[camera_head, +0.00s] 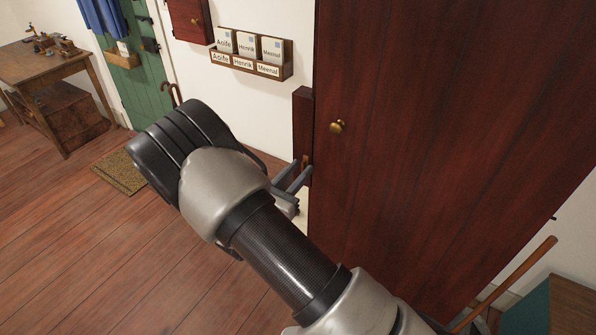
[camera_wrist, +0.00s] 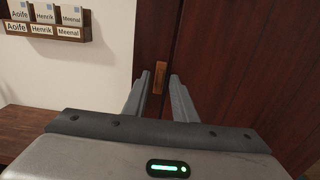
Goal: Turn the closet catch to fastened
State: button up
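The closet catch (camera_wrist: 160,78) is a small light-brown wooden bar, upright, on the dark red closet front near the seam beside the door. In the head view only a small part of the catch (camera_head: 306,160) shows at my fingertips. The closet door (camera_head: 430,120) appears closed and has a round brass knob (camera_head: 337,127). My gripper (camera_head: 302,169) is open in front of the catch. In the wrist view the fingers of my gripper (camera_wrist: 160,82) stand to the left and right of the catch. I cannot tell whether they touch it.
A wall rack (camera_head: 249,66) with name labels hangs left of the closet. A wooden table (camera_head: 45,66) stands far left, near a green door (camera_head: 148,85) and a doormat (camera_head: 120,172). A wooden handle (camera_head: 515,272) leans at lower right. The floor at left is clear.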

grip_shut()
